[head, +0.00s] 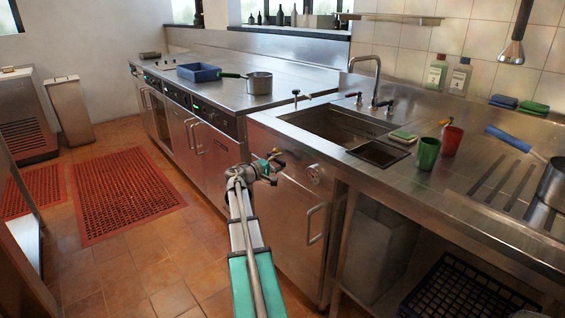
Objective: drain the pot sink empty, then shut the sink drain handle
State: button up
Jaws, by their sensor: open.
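The pot sink (338,129) is a deep steel basin set in the counter at the middle. I see its inner walls, but cannot tell whether it holds water; its bottom is mostly hidden. A round fitting (313,174) sits on the front panel below the sink. A small dark-topped fitting (295,95) stands at the sink's back left. I cannot tell which, if either, is the sink drain handle. My gripper (275,160) is open and looks empty, in front of the cabinet front to the left of the round fitting, apart from it.
A tall tap (376,78) rises behind the sink. A smaller basin (379,153), green cup (428,153) and red cup (451,140) are at the right. A small pot (259,83) stands on the left counter. The floor by the red mat (125,192) is clear.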

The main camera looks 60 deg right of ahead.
jog(key=v, duration=1.1)
jog(key=shift+s+a, duration=0.1)
jog(key=shift+a, duration=0.1)
dwell(0.4)
jog(key=w+a+f+t+y, duration=0.25)
jog(key=a+f, duration=0.25)
jog(key=a, duration=0.5)
jog(key=w+a+f+n+t+y, duration=0.1)
jog(key=w+a+f+y, duration=0.2)
jog(key=a, duration=0.6)
jog(key=w+a+f+t+y, duration=0.1)
jog(key=a+f+t+y, duration=0.15)
jog(key=a+f, duration=0.55)
jog(key=s+a+f+n+y, duration=0.15)
jog(key=a+y, duration=0.35)
jog(key=a, duration=1)
jog(key=s+a+n+y, duration=0.15)
jog(key=a+y, duration=0.25)
jog(key=a, duration=1.1)
notch_tip(320, 180, up, 28)
jog(key=p, duration=2.9)
jog(key=shift+s, duration=0.4)
jog(key=shift+a, duration=0.15)
